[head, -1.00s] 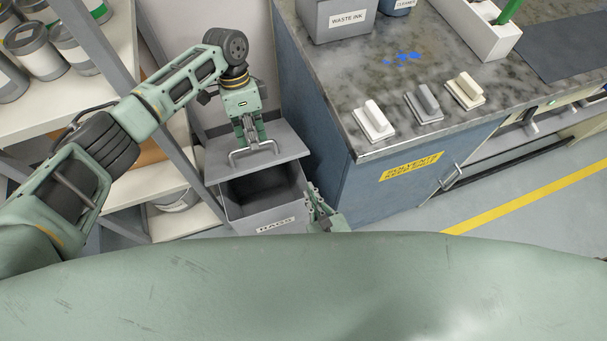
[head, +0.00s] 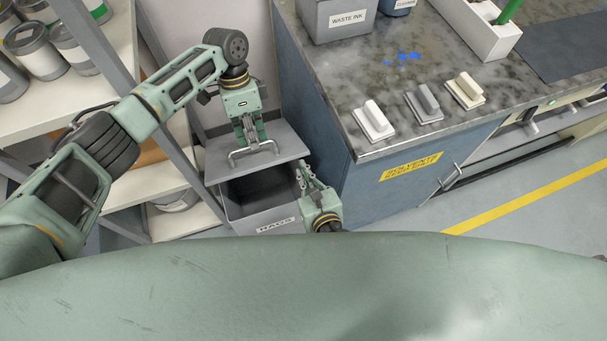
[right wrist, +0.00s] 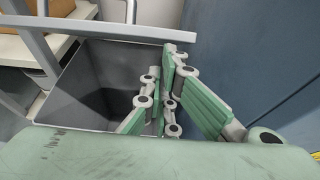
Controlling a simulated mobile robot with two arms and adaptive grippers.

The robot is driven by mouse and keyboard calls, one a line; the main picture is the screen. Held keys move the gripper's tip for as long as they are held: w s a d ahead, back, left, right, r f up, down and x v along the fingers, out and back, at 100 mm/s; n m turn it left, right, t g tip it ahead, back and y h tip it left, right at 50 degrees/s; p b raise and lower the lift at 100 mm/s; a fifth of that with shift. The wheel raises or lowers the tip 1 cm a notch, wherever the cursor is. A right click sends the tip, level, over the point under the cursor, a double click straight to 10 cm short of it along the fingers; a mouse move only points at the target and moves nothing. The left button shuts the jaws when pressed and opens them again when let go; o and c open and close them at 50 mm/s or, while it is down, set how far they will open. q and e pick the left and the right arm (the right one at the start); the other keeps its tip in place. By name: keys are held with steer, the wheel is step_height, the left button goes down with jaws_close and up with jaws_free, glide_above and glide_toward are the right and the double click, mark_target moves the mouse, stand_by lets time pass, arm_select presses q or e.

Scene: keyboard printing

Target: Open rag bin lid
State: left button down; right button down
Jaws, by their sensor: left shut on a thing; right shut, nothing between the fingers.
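The grey rag bin (head: 275,221), with a RAGS label on its front, stands on the floor between the shelf and the blue cabinet. Its lid (head: 285,147) is raised and tilted back, and the dark inside shows. My left gripper (head: 252,148) is shut on the metal lid handle (head: 238,157). My right gripper (head: 303,168) is shut and empty at the bin's right rim. In the right wrist view, the bin's open mouth (right wrist: 85,85) and the lid's edge (right wrist: 90,29) show beside my right gripper's fingers (right wrist: 170,55).
The blue solvents cabinet (head: 400,195) stands close on the right of the bin, with a stone counter (head: 340,85) on top. A shelf with cans (head: 35,50) stands on the left. Open floor lies at the right.

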arm_select(q)
steer(key=shift+w+a+f, duration=0.25)
steer(key=shift+w+a, duration=0.15)
arm_select(e)
steer(key=shift+w+a+r, duration=0.15)
steer(key=shift+w+r, duration=0.3)
steer(key=shift+r, duration=0.4)
arm_select(q)
steer(key=c, duration=1.9)
jaws_free()
steer(key=shift+w+d, duration=0.1)
steer(key=shift+w, duration=0.05)
steer(key=shift+c, duration=0.2)
steer(key=shift+o, duration=0.5)
steer(key=shift+d, duration=0.1)
arm_select(e)
steer(key=shift+w, duration=0.15)
arm_select(q)
steer(key=shift+s+d, duration=0.1)
steer(key=shift+s, duration=0.1)
